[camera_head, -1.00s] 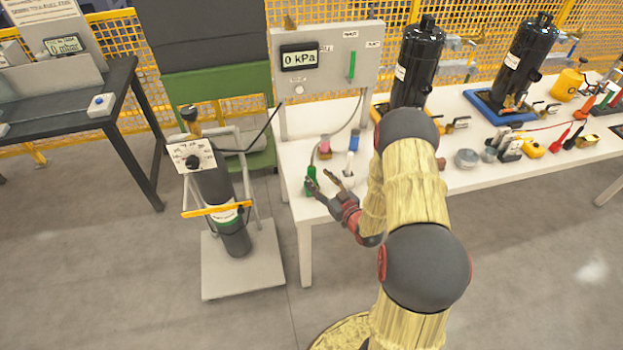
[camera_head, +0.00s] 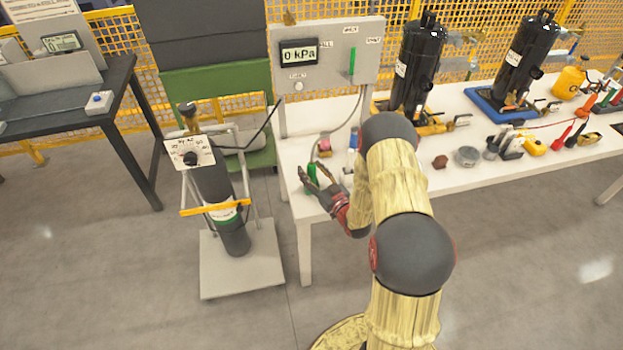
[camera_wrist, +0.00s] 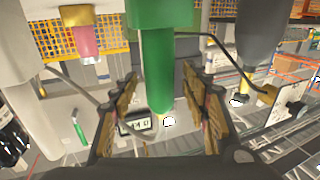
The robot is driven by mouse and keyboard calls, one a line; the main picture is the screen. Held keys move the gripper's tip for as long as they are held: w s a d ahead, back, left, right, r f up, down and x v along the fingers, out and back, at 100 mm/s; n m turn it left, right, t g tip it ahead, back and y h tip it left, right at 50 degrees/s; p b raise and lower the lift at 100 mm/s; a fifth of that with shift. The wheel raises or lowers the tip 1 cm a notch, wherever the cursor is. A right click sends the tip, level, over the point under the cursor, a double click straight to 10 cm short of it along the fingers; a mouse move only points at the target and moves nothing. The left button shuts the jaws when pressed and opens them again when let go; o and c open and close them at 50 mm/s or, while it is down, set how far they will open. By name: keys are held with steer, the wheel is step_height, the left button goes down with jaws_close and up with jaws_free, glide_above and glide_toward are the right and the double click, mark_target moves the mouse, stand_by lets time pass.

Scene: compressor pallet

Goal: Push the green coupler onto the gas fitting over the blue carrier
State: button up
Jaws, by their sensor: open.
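The green coupler (camera_head: 312,176) stands on the near left part of the white bench, beneath the gauge panel. My gripper (camera_head: 313,181) is open around it, one finger on each side. In the wrist view the coupler (camera_wrist: 160,65) runs down between the two spread fingers of my gripper (camera_wrist: 160,108); a gap shows on both sides. The blue carrier (camera_head: 474,94) lies farther right on the bench, with a black compressor (camera_head: 524,55) upright on it. Small brass fittings (camera_head: 514,99) show low on that compressor; which one is the gas fitting I cannot tell.
A pink-and-brass piece (camera_head: 324,147) stands close behind the coupler. A second black compressor (camera_head: 422,60) stands on a yellow carrier (camera_head: 432,128). The gauge panel (camera_head: 335,60) reads 0 kPa.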

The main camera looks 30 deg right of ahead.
steer(key=c, duration=1.1)
jaws_close()
